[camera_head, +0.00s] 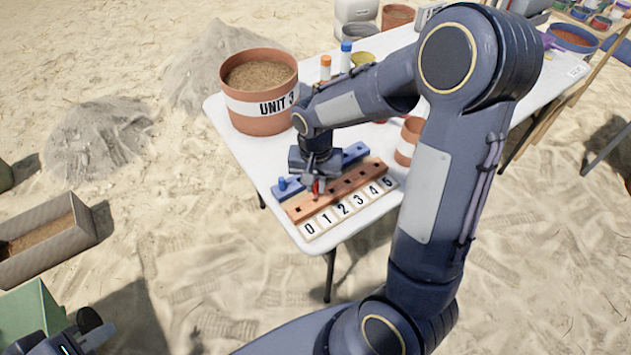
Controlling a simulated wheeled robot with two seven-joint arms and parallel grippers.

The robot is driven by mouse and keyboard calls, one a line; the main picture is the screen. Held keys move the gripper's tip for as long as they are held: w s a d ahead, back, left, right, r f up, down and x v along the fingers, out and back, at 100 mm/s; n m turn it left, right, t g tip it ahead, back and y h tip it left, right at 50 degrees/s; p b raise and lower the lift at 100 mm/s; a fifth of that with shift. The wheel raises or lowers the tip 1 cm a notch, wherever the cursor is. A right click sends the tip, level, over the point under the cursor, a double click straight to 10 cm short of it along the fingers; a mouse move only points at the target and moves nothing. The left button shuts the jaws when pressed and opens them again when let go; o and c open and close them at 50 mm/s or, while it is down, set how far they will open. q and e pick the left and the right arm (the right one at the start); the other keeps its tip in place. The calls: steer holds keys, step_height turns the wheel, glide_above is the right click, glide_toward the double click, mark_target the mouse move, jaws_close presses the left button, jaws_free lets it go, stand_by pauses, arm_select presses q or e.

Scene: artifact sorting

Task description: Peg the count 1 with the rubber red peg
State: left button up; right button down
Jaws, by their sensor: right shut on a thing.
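The red peg (317,187) is small and mostly hidden under my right gripper (316,178), which is shut on it and points down. The peg is upright over the wooden peg strip (294,212), close to the hole above the card for 1 (327,219). I cannot tell whether its tip is in the hole. The strip has a row of dark square holes, with number cards 0 to 5 along its front. My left gripper (94,330) is partly in view at the bottom left, away from the table; its opening is unclear.
A blue strip (292,190) with a blue peg lies behind the wooden strip. A terracotta pot of sand marked UNIT 3 (260,95) stands at the table's left corner. A small pot (406,148) and bottles (346,55) stand near my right arm. The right arm hides part of the white table (240,150).

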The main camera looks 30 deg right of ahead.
mark_target(316, 192)
steer(key=shift+f+b, duration=1.4)
steer(key=shift+f, duration=0.35)
steer(key=c, duration=1.3)
jaws_free()
step_height(316, 192, up, 7)
steer(key=shift+r+p, duration=0.2)
steer(key=shift+p, duration=0.25)
steer(key=shift+r, duration=0.2)
steer(key=shift+s+r, duration=0.1)
steer(key=shift+r, duration=0.1)
steer(key=s+a+r+n+t+y+p, duration=0.1)
steer(key=s+r+t, duration=0.1)
steer(key=s, duration=0.3)
steer(key=s+a+r+n+t+y+p, duration=0.1)
steer(key=s+r+n, duration=0.1)
steer(key=s+r, duration=0.2)
steer(key=s+a+r+n+t+y+p, duration=0.1)
steer(key=s+a+r+n+t+p, duration=0.1)
steer(key=s+r, duration=0.2)
steer(key=shift+s+r+t+y, duration=0.1)
steer(key=shift+s+t+y, duration=0.25)
steer(key=shift+s, duration=1.4)
